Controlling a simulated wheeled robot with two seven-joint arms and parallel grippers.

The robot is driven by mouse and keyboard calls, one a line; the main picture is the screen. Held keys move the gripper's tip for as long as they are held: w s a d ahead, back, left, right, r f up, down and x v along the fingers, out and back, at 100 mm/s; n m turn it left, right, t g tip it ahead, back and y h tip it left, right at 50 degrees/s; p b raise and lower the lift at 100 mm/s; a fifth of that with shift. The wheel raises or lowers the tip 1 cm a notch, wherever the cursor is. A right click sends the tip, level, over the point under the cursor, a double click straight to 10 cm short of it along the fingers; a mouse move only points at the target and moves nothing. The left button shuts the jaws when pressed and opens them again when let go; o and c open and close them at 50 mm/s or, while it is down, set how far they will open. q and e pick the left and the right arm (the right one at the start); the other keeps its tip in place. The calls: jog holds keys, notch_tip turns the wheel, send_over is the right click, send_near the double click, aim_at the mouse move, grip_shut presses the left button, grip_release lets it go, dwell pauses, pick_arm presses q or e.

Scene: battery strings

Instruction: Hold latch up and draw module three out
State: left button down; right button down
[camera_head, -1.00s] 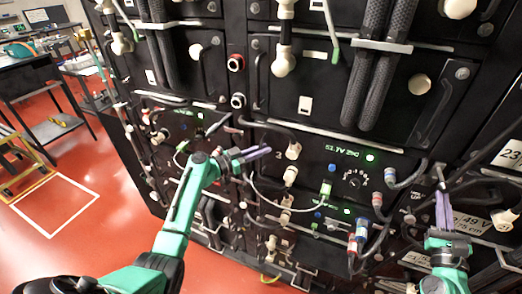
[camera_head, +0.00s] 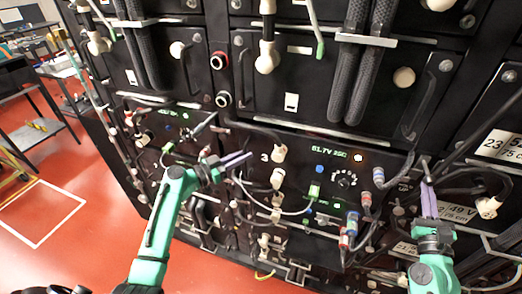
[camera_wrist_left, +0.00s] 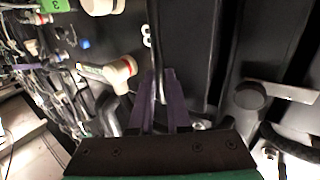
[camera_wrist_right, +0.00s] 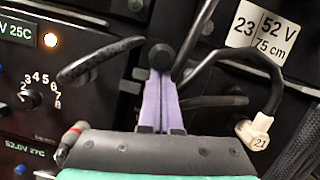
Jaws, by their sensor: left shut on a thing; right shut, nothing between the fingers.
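Module three (camera_head: 332,190) is a black rack unit with a "3" at its left, a lit voltage display, a dial and an amber-looking lamp. My left gripper (camera_head: 250,156) is shut at its left end. In the left wrist view the fingers (camera_wrist_left: 160,78) close on a dark upright bar (camera_wrist_left: 155,35), seemingly the module's handle. My right gripper (camera_head: 424,165) is shut with nothing between its fingers, at the module's right end. In the right wrist view its fingertips (camera_wrist_right: 159,72) are just under a black round-ended latch (camera_wrist_right: 160,55); whether they touch is unclear.
Cables and plugs (camera_head: 278,178) hang close around my left gripper. A cable with a white plug (camera_wrist_right: 260,122) curves past my right gripper. Thick braided hoses (camera_head: 360,70) hang above. Red floor (camera_head: 90,160) is open at the left.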

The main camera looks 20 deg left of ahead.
pick_arm(q)
jog(key=s, duration=0.9)
jog(key=shift+s+d+r, duration=0.15)
jog(key=c, duration=1)
grip_release()
jog(key=shift+d+r, duration=0.1)
jog(key=shift+o, duration=0.6)
jog(key=shift+w+d, duration=0.35)
jog(key=v, duration=1.1)
jog(key=shift+s+a, duration=0.3)
